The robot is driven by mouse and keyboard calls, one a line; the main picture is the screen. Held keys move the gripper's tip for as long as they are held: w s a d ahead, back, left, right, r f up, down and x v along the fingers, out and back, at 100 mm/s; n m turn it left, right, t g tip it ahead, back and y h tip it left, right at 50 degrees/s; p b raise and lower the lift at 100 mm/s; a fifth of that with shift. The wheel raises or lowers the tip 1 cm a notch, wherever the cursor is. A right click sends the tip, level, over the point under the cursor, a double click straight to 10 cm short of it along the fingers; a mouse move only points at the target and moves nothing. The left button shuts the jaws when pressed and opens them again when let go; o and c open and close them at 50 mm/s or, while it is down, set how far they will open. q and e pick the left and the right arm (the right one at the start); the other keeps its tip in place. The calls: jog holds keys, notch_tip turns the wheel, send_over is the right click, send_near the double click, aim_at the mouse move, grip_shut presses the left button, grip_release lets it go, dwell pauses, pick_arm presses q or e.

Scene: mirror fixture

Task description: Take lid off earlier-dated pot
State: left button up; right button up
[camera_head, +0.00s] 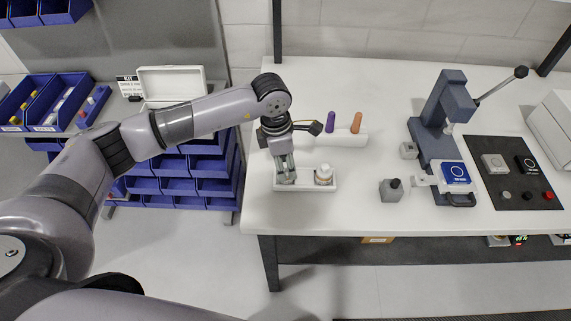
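A small white holder (305,187) stands near the left front edge of the white table. A pot (324,176) with a white lid stands upright in its right half. My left gripper (287,176) points down over the holder's left half. Its fingers cover most of what stands there, seemingly a second pot. I cannot tell whether the fingers are shut on it. Any dates on the pots are too small to read. My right gripper is not in view.
Behind my gripper, a white stand (345,140) holds a purple marker (331,122) and an orange marker (357,123). A lever press (445,110) and a dark mat (512,190) with small parts are to the right. Blue bins (180,187) stand left of the table.

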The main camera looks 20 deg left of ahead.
pick_arm(q)
jog(key=shift+c, duration=0.5)
jog(key=c, duration=0.8)
jog(key=shift+o, duration=0.2)
